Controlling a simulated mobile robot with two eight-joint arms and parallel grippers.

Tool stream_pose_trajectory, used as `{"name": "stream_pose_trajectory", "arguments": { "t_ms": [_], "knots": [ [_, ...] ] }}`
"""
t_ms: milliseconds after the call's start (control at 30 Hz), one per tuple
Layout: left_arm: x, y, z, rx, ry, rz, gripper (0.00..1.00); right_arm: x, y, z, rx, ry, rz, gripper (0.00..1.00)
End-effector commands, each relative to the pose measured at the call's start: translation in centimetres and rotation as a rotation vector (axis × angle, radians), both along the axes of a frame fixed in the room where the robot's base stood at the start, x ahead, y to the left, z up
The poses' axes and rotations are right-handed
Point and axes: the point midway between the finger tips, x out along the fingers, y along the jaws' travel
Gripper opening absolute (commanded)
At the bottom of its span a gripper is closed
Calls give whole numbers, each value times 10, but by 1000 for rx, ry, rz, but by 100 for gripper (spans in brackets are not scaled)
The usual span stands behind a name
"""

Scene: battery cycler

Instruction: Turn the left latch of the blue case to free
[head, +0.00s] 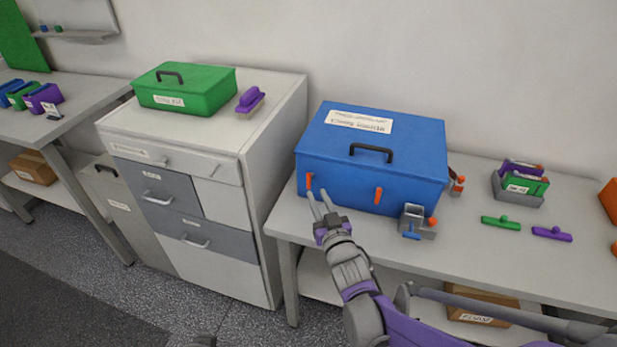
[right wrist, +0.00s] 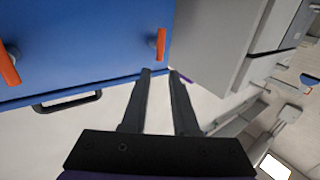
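The blue case (head: 340,177) stands on the bench with its lid closed and a black handle on top. Its left latch (head: 309,181) is an orange bar, roughly upright, on the front face; it also shows in the right wrist view (right wrist: 160,43). The right latch (head: 378,195) is a similar orange bar, near the left edge of the right wrist view (right wrist: 8,62). My right gripper (head: 318,201) is in front of the left latch, its fingers apart and empty. In the right wrist view its fingertips (right wrist: 160,73) stop short of the latch. My left gripper is not in view.
A grey cabinet (head: 275,160) stands left of the bench, with a green case (head: 205,90) and a purple brush (head: 250,99) on top. A small grey holder (head: 413,218) sits before the blue case. Green and purple tools (head: 500,222) lie to the right.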

Motion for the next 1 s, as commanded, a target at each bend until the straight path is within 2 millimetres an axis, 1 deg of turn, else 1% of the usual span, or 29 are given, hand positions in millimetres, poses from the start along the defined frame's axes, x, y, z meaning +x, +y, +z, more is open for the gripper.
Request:
{"name": "stream_pose_trajectory", "arguments": {
  "t_ms": [33,100,200,333,500,767,800,933,967,1000],
  "knots": [
    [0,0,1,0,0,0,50,11,3,0,1,0,0,28],
    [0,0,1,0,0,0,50,24,7,0,1,1,0,28],
    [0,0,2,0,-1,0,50,42,12,0,0,1,0,28],
    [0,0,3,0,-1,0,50,59,17,0,1,1,0,28],
    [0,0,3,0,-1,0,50,70,20,0,1,1,0,28],
    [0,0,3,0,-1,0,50,71,20,0,-1,2,-1,28],
    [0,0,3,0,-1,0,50,71,20,0,-1,2,-1,26],
    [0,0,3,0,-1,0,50,71,20,0,-1,2,-1,3],
    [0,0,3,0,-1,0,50,71,20,0,-1,2,-1,0],
    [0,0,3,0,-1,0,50,71,20,0,-1,2,-1,0]
  ]
}}
